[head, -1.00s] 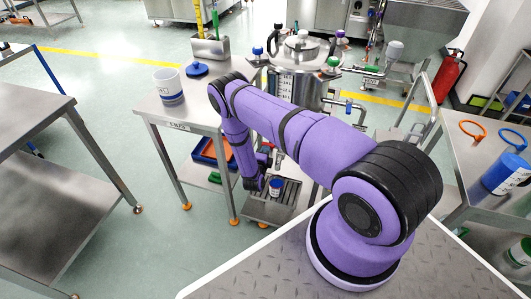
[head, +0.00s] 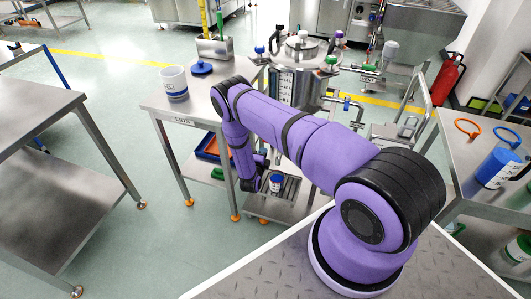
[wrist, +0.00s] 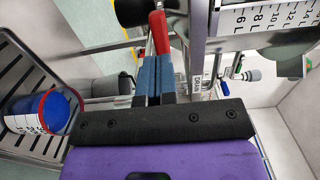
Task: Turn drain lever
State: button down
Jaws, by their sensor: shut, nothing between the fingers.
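A red lever handle (wrist: 158,32) shows in the wrist view, right at the tips of my gripper (wrist: 154,58). My gripper's two blue-grey fingers are shut together with nothing between them. Whether they touch the red handle I cannot tell. The steel vessel (wrist: 225,45) with a litre scale is at the upper right of the wrist view. In the head view the vessel (head: 299,62) stands behind my arm, which hides the lever and most of the gripper.
Pipes and a rail crowd the right.

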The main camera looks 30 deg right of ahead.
jog(key=v, duration=0.9)
jog(key=shift+a, duration=0.3)
jog(key=shift+w+f, duration=0.1)
